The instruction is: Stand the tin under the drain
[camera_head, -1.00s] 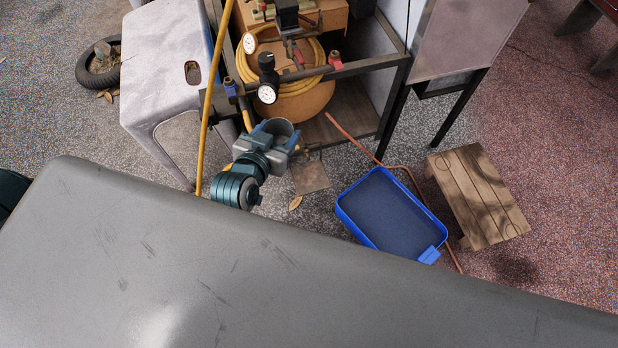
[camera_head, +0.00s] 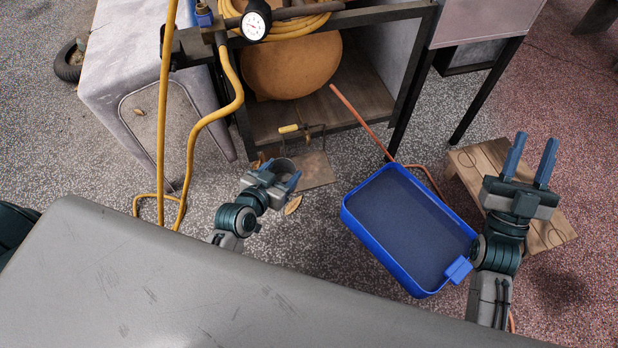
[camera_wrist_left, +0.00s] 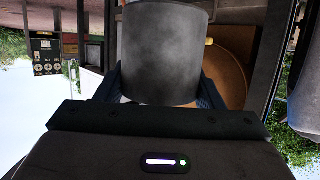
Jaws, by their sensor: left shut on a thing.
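The grey tin (camera_head: 284,166) is held between the blue fingers of my left gripper (camera_head: 276,177), low in front of the cart's lower frame. In the left wrist view the tin (camera_wrist_left: 165,50) is a plain dark grey cylinder between the fingers (camera_wrist_left: 165,98). A square brown plate (camera_head: 316,172) lies on the ground just right of the tin. Whether the tin touches the ground is unclear. My right gripper (camera_head: 531,157) is open and empty at the right.
A blue tray (camera_head: 405,230) lies on the ground right of the left gripper. A wooden stool (camera_head: 480,160) is partly behind my right gripper. A yellow hose (camera_head: 230,100) hangs at the left.

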